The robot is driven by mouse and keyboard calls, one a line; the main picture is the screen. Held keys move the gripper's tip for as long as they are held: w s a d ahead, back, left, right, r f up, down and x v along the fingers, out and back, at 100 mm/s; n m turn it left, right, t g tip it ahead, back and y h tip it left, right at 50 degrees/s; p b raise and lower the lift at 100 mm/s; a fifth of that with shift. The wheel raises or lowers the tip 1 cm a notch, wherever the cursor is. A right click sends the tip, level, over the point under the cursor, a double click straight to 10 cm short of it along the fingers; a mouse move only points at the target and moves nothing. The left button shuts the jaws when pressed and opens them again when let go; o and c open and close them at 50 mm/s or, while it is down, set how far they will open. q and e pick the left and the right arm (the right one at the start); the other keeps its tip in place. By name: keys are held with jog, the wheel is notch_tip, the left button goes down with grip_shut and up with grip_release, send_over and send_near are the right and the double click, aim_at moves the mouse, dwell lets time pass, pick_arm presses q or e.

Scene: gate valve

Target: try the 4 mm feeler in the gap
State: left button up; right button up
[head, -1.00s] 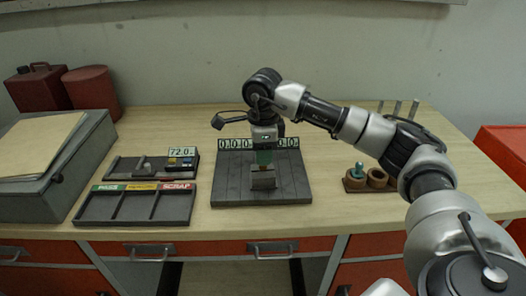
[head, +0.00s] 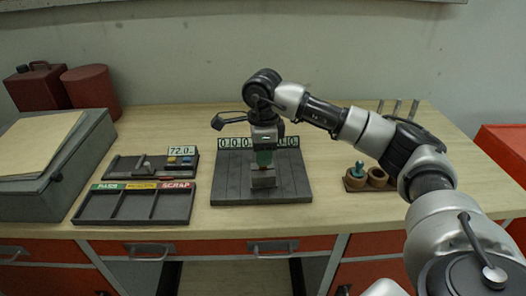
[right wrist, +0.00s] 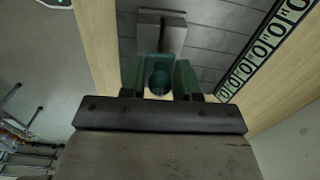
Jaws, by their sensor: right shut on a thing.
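My right gripper (head: 264,160) points straight down over the dark grooved plate (head: 231,188). In the right wrist view its green fingers (right wrist: 159,75) are shut on a small dark round-ended thing (right wrist: 160,82), which I take to be the feeler; its size cannot be read. A grey metal block (head: 263,181) stands on the plate right under the fingertips, and shows in the right wrist view (right wrist: 161,30) just beyond them. The fingers hide the gap and the feeler's lower end, so I cannot tell whether they touch. My left gripper is out of view.
A sorting tray (head: 130,207) with three labelled bays lies to the left. Behind it is a gauge reading 72.0 (head: 181,151). A grey case (head: 60,160) fills the far left.

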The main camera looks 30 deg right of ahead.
jog(key=shift+f+b, duration=0.9)
jog(key=shift+f, duration=0.45)
dwell(0.9)
jog(key=shift+r, duration=0.1)
dwell(0.8)
jog(key=shift+r+p, duration=1.35)
jog(key=shift+r, duration=0.55)
jog(key=shift+r, duration=0.2)
jog(key=shift+r+p, duration=1.8)
jog(key=shift+r, duration=0.6)
